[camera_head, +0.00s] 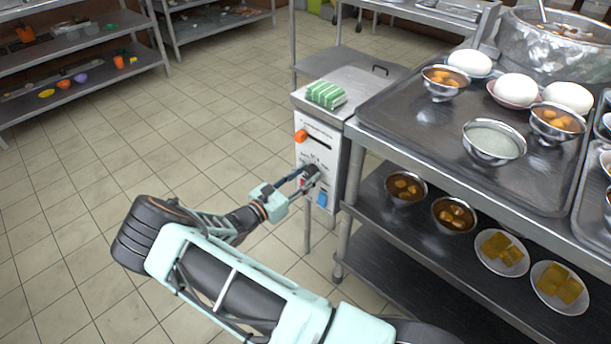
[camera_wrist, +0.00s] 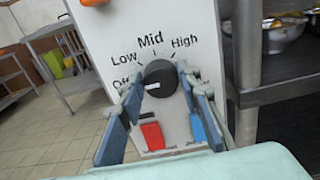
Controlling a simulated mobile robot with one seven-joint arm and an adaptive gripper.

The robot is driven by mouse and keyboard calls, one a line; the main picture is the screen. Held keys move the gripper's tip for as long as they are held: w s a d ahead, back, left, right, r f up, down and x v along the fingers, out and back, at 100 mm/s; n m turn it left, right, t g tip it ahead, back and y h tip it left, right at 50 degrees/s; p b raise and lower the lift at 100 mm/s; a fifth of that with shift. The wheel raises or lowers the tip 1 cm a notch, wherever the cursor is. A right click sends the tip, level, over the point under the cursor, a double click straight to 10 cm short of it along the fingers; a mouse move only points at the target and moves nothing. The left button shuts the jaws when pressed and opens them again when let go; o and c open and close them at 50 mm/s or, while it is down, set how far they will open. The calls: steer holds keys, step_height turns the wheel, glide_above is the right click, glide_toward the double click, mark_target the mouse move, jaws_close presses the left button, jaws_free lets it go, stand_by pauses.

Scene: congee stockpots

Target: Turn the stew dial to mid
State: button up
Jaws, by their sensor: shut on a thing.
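The stew dial is a round black knob (camera_wrist: 160,74) on the white front panel of a metal appliance, with Off, Low, Mid and High printed in an arc around it. A pale mark on the knob appears to point left, toward Off. In the head view the dial (camera_head: 313,170) is partly hidden by my fingers. My gripper (camera_wrist: 160,82) has one finger on each side of the knob and is shut on it; it also shows in the head view (camera_head: 307,178), reaching the panel from the left.
Below the dial are a red switch (camera_wrist: 152,135) and a blue switch (camera_wrist: 197,127). An orange knob (camera_head: 301,136) sits higher on the panel. Green-striped packs (camera_head: 326,94) lie on top. A metal table (camera_head: 440,160) with bowls stands close on the right. The floor at left is clear.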

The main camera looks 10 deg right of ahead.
steer(key=shift+m, duration=0.3)
steer(key=m, duration=0.3)
steer(key=shift+s+m, duration=0.1)
steer(key=shift+m, duration=0.2)
steer(key=m, duration=0.4)
steer(key=shift+f+m, duration=0.1)
steer(key=shift+m, duration=0.2)
steer(key=m, duration=0.4)
steer(key=shift+s+f, duration=0.1)
steer(key=m, duration=0.4)
steer(key=shift+d+m, duration=0.1)
steer(key=shift+m, duration=0.2)
steer(key=shift+f+m, duration=0.1)
steer(key=shift+m, duration=0.2)
steer(key=o, duration=1.1)
